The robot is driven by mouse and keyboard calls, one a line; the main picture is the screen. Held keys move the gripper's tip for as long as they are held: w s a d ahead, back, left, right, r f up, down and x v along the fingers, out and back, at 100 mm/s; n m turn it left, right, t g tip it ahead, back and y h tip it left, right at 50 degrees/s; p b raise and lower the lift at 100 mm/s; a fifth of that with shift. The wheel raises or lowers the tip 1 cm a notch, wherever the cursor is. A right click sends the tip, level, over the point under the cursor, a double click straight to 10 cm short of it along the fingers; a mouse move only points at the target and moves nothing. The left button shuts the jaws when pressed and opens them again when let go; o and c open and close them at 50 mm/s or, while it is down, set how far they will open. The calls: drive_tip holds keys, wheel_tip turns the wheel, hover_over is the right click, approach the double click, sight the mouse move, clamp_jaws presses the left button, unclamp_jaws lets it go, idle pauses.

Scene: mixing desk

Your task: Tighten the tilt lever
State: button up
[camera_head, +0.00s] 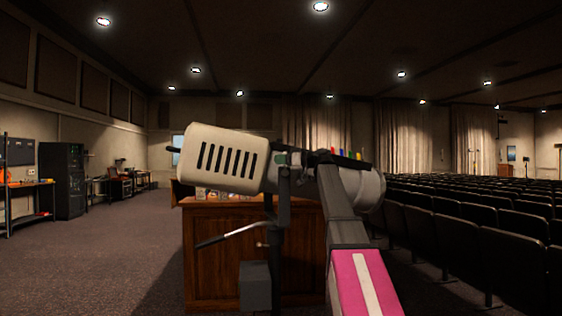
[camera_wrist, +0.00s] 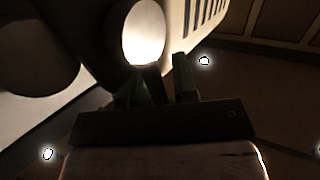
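A cream spotlight (camera_head: 225,158) with black vent slots sits on a dark yoke and stand (camera_head: 284,200) in the middle of the head view. A lever (camera_head: 232,235) with a silver rod and dark grip sticks out left, below the spotlight. I take it for the tilt lever. My gripper (camera_head: 290,158) is up beside the spotlight, above and right of the lever, apart from it. In the wrist view my gripper (camera_wrist: 160,80) has its green-edged fingers apart, close under the spotlight's body (camera_wrist: 205,25). The lever is not clear in the wrist view.
A wooden desk (camera_head: 210,265) stands behind the stand, with small coloured items on top. A dark box (camera_head: 256,287) hangs low on the stand. Rows of seats (camera_head: 480,230) fill the right. Carpet (camera_head: 95,265) is free at the left.

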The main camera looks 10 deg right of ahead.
drive_tip(key=shift+a+f+n+g+h, duration=0.15)
drive_tip(key=shift+a+n+g+h, duration=0.25)
drive_tip(key=shift+a+n+h, duration=0.3)
clamp_jaws()
drive_tip(key=shift+s+a+f+n+h, duration=0.1)
drive_tip(key=shift+a+f+n+h, duration=0.25)
drive_tip(key=shift+h, duration=0.65)
drive_tip(key=o, duration=0.9)
unclamp_jaws()
drive_tip(key=v, duration=1.1)
